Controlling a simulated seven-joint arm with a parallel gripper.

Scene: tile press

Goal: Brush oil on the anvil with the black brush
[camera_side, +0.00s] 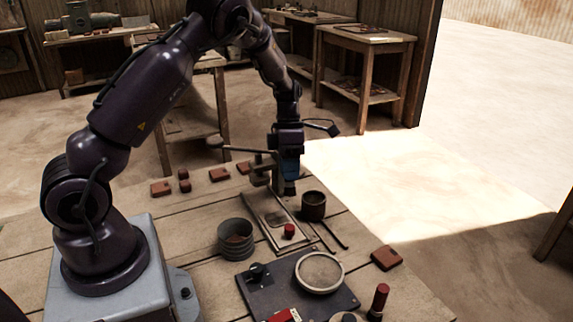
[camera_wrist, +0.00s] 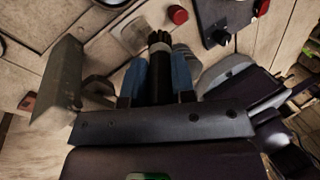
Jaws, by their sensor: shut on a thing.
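My gripper (camera_wrist: 157,82) is shut on the black brush (camera_wrist: 160,50), gripped between its blue fingers. In the side view my gripper (camera_side: 289,178) is beside the press's upright, above the back of the press base (camera_side: 256,217), with the dark end of the brush pointing down. I cannot tell whether the brush touches anything.
A dark cup (camera_side: 314,208) stands right of the press, with thin rods beside it. A ribbed grey pot (camera_side: 234,246) stands left. A red knob (camera_side: 289,231) sits at the base's front. A dark board (camera_side: 265,295) carries a pale round dish (camera_side: 320,272). Reddish tiles (camera_side: 161,188) lie behind left.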

